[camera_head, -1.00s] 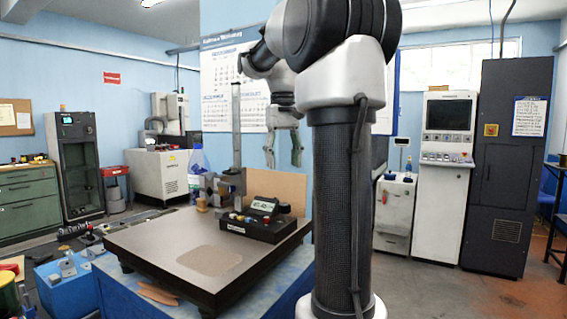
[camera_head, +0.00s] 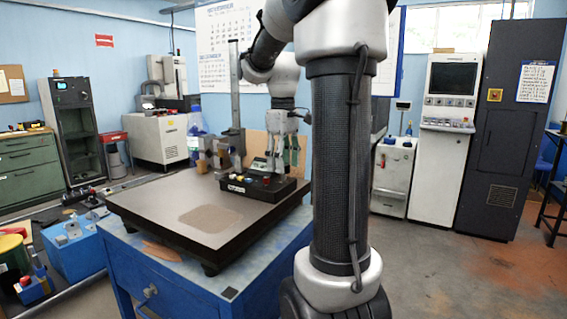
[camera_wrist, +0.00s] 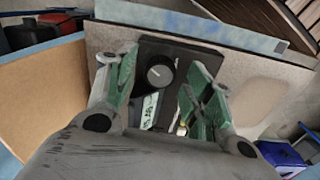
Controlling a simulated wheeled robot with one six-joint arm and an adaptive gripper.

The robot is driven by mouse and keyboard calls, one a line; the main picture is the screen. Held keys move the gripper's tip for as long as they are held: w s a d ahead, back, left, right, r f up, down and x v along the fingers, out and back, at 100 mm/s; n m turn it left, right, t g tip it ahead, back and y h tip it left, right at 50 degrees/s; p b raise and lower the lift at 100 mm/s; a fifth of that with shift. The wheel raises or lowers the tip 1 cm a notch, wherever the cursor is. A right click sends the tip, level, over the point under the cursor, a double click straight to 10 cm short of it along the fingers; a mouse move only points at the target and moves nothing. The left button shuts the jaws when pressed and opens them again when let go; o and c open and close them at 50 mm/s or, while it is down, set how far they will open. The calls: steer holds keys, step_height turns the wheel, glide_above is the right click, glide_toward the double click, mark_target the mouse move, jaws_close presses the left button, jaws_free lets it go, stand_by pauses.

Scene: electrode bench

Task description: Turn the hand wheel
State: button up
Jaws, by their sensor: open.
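A round dark knob (camera_wrist: 159,72) with a pale pointer mark sits on a black control box (camera_wrist: 180,52) in the wrist view; it is the only wheel-like part I can make out. The box also shows in the head view (camera_head: 250,190) at the back right of the bench plate. My gripper (camera_wrist: 160,76) is open, with its green-padded fingers on either side of the knob. A gap shows on both sides, and I cannot tell the height gap. In the head view, my gripper (camera_head: 283,158) is just above the box, partly hiding it.
A tall metal column (camera_head: 235,100) and a small fixture (camera_head: 208,155) stand left of the box. A brown board (camera_head: 252,143) stands behind it. The front of the dark plate (camera_head: 160,210) is clear. A blue bottle (camera_head: 196,130) stands behind.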

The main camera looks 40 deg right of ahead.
steer(key=shift+f, duration=0.3)
steer(key=c, duration=1)
steer(key=m, duration=0.4)
steer(key=shift+m, duration=1.6)
steer(key=shift+m, duration=0.3)
